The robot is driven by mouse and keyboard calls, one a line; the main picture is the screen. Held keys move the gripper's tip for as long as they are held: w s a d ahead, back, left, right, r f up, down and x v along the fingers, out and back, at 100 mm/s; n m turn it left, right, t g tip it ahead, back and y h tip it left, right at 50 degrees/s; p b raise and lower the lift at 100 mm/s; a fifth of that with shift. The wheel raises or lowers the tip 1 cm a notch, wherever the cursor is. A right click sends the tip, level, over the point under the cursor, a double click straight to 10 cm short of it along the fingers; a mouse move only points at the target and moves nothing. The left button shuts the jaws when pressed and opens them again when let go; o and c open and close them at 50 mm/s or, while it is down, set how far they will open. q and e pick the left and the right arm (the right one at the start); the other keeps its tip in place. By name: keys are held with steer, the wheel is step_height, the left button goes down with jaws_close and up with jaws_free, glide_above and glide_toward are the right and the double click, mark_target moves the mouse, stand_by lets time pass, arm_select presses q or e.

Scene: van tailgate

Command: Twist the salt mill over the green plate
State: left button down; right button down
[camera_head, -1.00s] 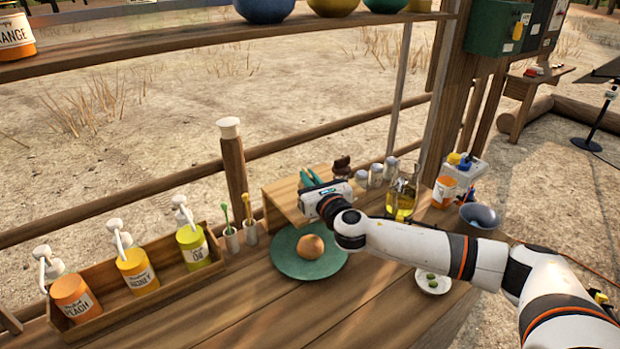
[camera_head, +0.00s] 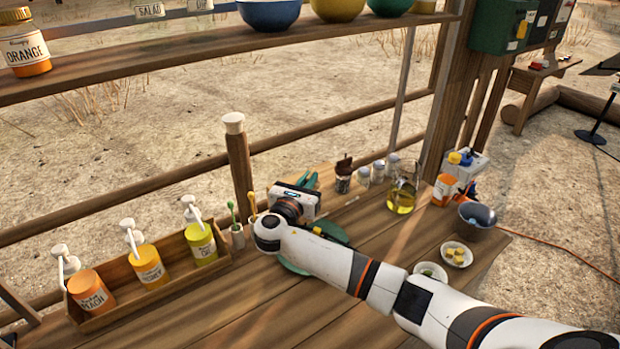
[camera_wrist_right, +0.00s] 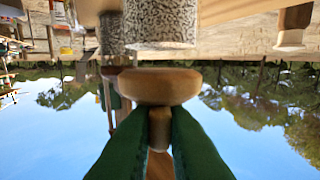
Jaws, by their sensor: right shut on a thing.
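My right gripper (camera_head: 309,179) points away from the head, its green fingers just beyond the wrist housing. In the right wrist view, which is upside down, the fingers (camera_wrist_right: 158,128) are shut on the knob of a mill (camera_wrist_right: 155,86) with a wooden cap and a clear, speckle-filled body (camera_wrist_right: 160,24). I take it to be the salt mill; in the head view the wrist hides it. A second mill (camera_head: 343,180) with a brown top stands to the right, also in the wrist view (camera_wrist_right: 108,34). My forearm covers most of the green plate (camera_head: 293,268). My left gripper is out of view.
A wooden rack (camera_head: 135,292) with pump bottles stands at the left. Shakers (camera_head: 378,171), an oil jug (camera_head: 402,195) and a grey bowl (camera_head: 476,217) stand at the back right. A small dish (camera_head: 456,254) is right of my arm.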

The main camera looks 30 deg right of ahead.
steer(key=m+g+h, duration=0.1)
steer(key=m+g+b, duration=0.1)
steer(key=m+g+h, duration=0.1)
steer(key=g, duration=0.1)
steer(key=shift+w+a+f+h, duration=0.15)
steer(key=shift+w+a+h, duration=0.05)
steer(key=shift+w+h, duration=0.1)
steer(key=m+g+b, duration=0.2)
steer(key=g+b, duration=0.1)
steer(key=m+g+h+b, duration=0.1)
steer(key=m+g+b, duration=0.1)
steer(key=g+b, duration=0.1)
steer(key=shift+w+h, duration=0.2)
steer(key=shift+h, duration=0.1)
steer(key=shift+m+g+b, duration=0.7)
steer(key=shift+g+b, duration=0.4)
steer(key=shift+b, duration=0.15)
steer(key=shift+w+r, duration=0.1)
steer(key=shift+r, duration=0.1)
steer(key=c, duration=1.5)
jaws_free()
step_height(320, 180, up, 10)
steer(key=shift+b, duration=0.3)
